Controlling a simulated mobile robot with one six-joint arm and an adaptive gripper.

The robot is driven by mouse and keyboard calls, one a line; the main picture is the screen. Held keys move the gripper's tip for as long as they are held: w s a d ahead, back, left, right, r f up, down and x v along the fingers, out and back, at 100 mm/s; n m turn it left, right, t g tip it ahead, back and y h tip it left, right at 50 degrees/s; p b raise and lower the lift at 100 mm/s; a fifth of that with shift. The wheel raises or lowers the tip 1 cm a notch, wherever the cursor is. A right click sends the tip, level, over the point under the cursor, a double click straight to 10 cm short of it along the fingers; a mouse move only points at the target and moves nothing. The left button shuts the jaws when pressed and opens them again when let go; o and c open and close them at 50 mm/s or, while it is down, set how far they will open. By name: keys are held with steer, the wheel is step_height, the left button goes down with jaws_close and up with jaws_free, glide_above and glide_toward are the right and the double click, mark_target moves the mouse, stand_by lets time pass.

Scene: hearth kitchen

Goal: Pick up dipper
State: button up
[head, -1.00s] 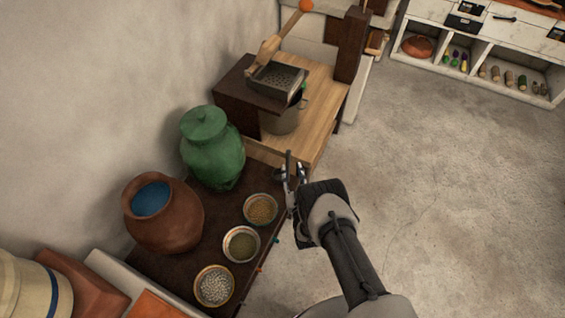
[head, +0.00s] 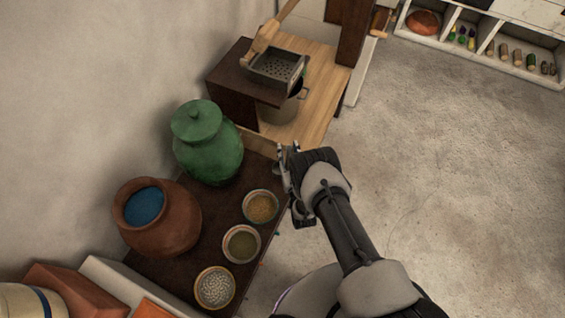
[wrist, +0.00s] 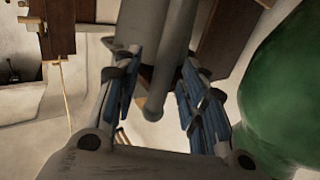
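My gripper (head: 287,157) is at the right edge of the dark table, right of the green jar in the head view. In the wrist view its two blue-padded fingers (wrist: 162,95) stand apart. A grey, round-ended shape (wrist: 154,100) shows between and beyond them. I cannot tell whether it is part of the dipper or whether the fingers touch it. I cannot make out the dipper for certain in the head view.
The green lidded jar (head: 208,150) and a brown pot (head: 157,222) with blue inside stand on the dark table (head: 190,262). Several small bowls (head: 241,244) line its right side. A perforated box (head: 275,69) stands behind. Open floor (head: 450,190) lies to the right.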

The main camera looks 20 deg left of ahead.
steer(key=shift+s, duration=0.1)
steer(key=shift+c, duration=0.7)
jaws_close()
